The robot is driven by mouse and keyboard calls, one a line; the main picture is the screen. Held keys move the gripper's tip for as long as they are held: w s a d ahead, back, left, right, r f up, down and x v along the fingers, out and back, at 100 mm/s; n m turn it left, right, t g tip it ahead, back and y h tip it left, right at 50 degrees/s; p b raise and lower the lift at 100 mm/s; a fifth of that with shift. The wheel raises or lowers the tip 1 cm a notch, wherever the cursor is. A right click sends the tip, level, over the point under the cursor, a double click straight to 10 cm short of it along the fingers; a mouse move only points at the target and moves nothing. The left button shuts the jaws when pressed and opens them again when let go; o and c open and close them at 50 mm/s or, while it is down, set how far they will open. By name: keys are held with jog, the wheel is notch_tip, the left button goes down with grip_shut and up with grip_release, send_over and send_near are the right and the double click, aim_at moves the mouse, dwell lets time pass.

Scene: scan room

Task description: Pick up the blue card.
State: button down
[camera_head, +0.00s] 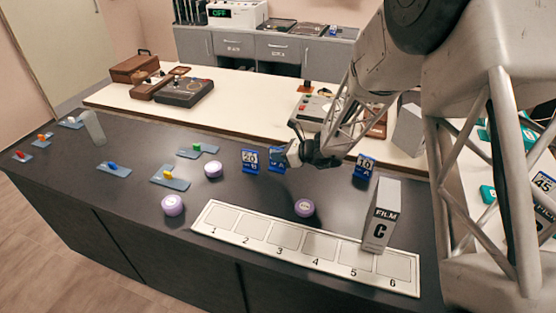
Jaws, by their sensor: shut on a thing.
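My gripper (289,155) is over the dark counter, left of the picture's right half, shut on a blue card (276,167). The card is upright at the fingertips, and the gripper partly hides it. I cannot tell whether its lower edge touches the counter. Another blue card marked 20 (250,161) stands just left of it. A third blue card marked 10 (364,166) stands to the right of my gripper.
A numbered white tray strip (210,232) lies in front, with a box marked FILM C (382,215) on its right part. Purple round tins (304,208) sit nearby. Small coloured pieces on grey-blue plates (171,182) lie to the left. A pale bench (235,105) is behind.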

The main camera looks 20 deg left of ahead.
jog(key=s+d+r, duration=0.1)
jog(key=s+d, duration=0.7)
jog(key=s, duration=0.5)
jog(key=shift+s+d, duration=0.15)
jog(key=shift+d, duration=0.05)
jog(key=shift+r, duration=0.1)
jog(key=shift+r, duration=0.15)
dwell(0.5)
